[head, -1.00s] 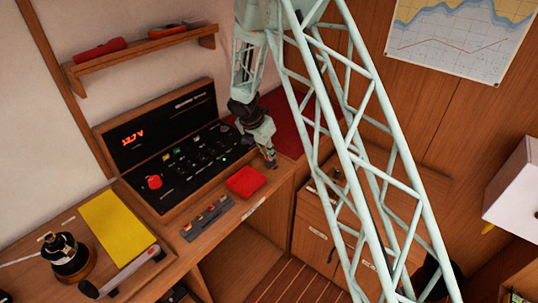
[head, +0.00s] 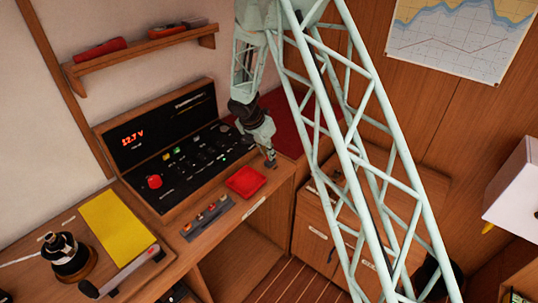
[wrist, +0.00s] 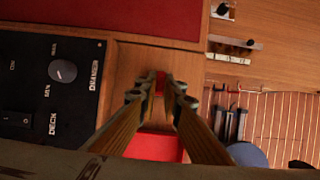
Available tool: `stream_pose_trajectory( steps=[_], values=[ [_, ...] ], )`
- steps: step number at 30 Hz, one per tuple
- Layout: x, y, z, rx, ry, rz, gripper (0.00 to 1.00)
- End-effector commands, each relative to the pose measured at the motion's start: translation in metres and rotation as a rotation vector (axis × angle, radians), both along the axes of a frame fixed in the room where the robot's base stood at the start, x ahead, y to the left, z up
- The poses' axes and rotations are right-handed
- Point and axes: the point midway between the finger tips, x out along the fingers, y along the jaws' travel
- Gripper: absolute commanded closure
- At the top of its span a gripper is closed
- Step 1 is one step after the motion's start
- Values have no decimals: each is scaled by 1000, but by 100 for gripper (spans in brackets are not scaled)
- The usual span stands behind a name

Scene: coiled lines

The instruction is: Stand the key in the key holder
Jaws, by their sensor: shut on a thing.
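My gripper (head: 270,160) is low over the wooden desk, just right of the switch panel and behind the red tray. In the wrist view, my gripper's fingertips (wrist: 160,88) are closed on a small red piece (wrist: 160,80), apparently the key; the fingers hide most of it. I cannot tell its tilt or whether it touches the desk. A grey rack (head: 207,219) with several small coloured pieces lies along the desk's front, left of the red tray; it may be the key holder, but its slots are too small to make out.
The red tray (head: 246,181) lies near the desk's front edge. The black switch panel (head: 182,165) with a raised lid stands behind the rack. A yellow folder (head: 117,227) and a dark instrument (head: 68,257) are at left. A shelf (head: 140,56) hangs above.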

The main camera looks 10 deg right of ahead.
Motion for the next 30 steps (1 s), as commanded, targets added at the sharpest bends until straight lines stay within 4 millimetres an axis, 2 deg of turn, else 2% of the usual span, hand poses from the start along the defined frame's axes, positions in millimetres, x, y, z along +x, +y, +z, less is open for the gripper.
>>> stream_pose_trajectory(
  steps=[11,12,17,30],
  values=[
    [0,0,-5,0,0,0,100],
    [0,0,-5,0,0,0,92],
    [0,0,-4,0,0,0,78],
    [0,1,-2,0,0,0,77]
  ],
)
